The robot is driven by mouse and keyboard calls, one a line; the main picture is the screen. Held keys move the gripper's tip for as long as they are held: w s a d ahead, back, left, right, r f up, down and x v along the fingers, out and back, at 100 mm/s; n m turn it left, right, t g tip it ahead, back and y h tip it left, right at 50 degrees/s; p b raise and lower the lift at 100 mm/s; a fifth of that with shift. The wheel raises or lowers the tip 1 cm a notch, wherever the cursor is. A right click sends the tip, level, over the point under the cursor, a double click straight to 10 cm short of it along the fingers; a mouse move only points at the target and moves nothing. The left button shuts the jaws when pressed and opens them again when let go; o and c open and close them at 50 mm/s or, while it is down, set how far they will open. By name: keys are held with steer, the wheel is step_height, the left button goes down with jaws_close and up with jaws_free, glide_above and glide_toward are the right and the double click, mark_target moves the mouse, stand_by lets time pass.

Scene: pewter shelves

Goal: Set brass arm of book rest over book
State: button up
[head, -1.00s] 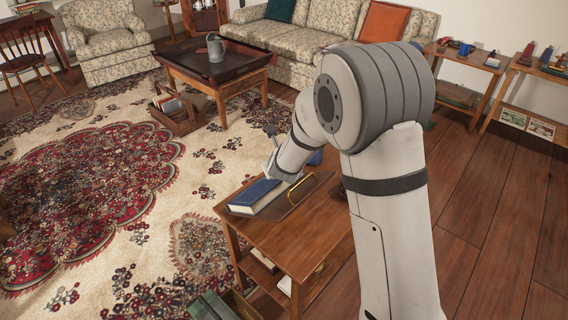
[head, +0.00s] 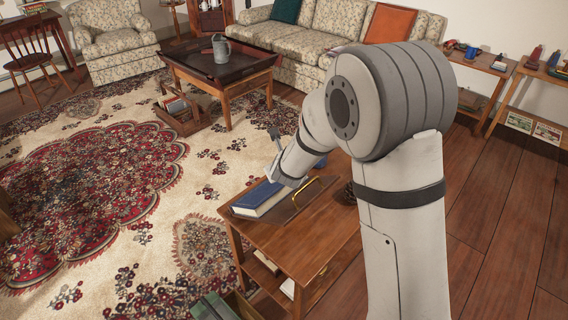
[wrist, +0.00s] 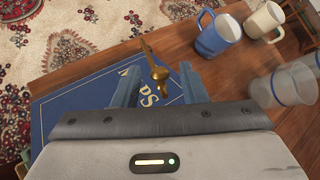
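The blue book (head: 258,199) lies closed on the dark wooden board of the book rest, on the small table; its cover with gilt lettering also shows in the wrist view (wrist: 80,115). The brass arm (head: 306,192) runs along the right side of the book in the head view. In the wrist view a brass piece (wrist: 155,66) with a knobbed end shows between my fingers. My gripper (wrist: 157,84) is over the book's far end, its two blue-grey fingers apart. I cannot tell whether they touch the brass. The wrist housing hides the near part of the book.
A blue mug (wrist: 218,36), a cream mug (wrist: 267,20) and clear glasses (wrist: 285,86) stand right of the gripper on the wooden table (head: 285,245). A tray table (head: 225,75) with a watering can stands farther back. Patterned rug lies left.

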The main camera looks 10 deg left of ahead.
steer(key=shift+p+v, duration=0.35)
steer(key=shift+v, duration=2.45)
steer(key=s+d+r+m+g+h+p, duration=0.1)
steer(key=s+d+r+m+h+p, duration=0.25)
steer(key=d+r+m, duration=0.6)
steer(key=s+d+r+m+g+h+p, duration=0.1)
steer(key=s+d+r+m+h+p, duration=0.4)
steer(key=d+m, duration=0.7)
steer(key=s+d+r+m+g+y+p, duration=0.1)
steer(key=s+d+r+m+g, duration=0.1)
steer(key=s+m, duration=0.4)
steer(key=s+d+r+m+g+y+p, duration=0.1)
steer(key=s+d+r+m+g+y, duration=0.2)
steer(key=m, duration=0.4)
steer(key=s+a+r+m+y+p, duration=0.2)
steer(key=s+a+m, duration=0.2)
steer(key=s+m, duration=0.4)
steer(key=shift+s+a+y, duration=0.25)
steer(key=shift+s+y, duration=0.05)
steer(key=shift+y, duration=0.05)
